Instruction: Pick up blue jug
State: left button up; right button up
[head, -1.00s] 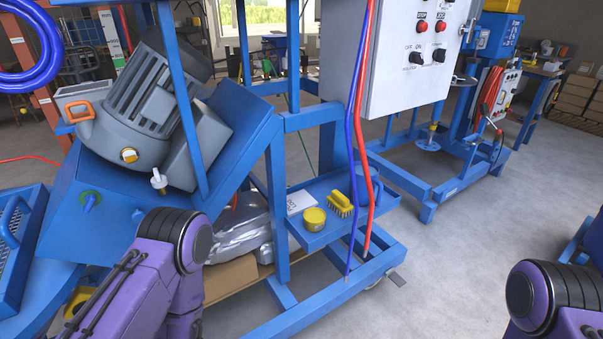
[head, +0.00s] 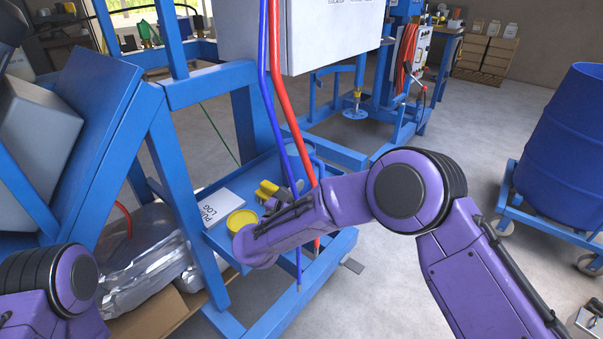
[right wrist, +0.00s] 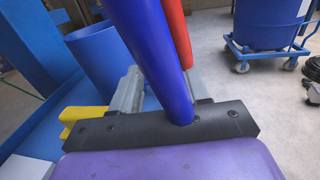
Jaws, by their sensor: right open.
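The blue jug (head: 305,150) stands on the blue tray at the back of the cart's shelf, partly hidden behind the hoses in the head view. In the right wrist view the jug (right wrist: 100,58) is large, just beyond the left finger. My right gripper (head: 288,192) is open, low over the tray, close in front of the jug and beside the brush. Its grey fingers (right wrist: 160,88) show past the dark palm bar, and nothing is clearly between them except the blue hose crossing the view. Part of my left arm shows at lower left, but its gripper is out of view.
A blue hose (head: 270,95) and red hose (head: 284,105) hang right by my right gripper. A blue drum (head: 565,140) stands at right. Open floor lies between.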

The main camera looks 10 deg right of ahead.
aim_at(320, 174)
jog(key=x, duration=0.7)
jog(key=shift+w+f, duration=0.2)
jog(key=shift+w, duration=0.3)
grip_shut()
jog(key=shift+r, duration=0.1)
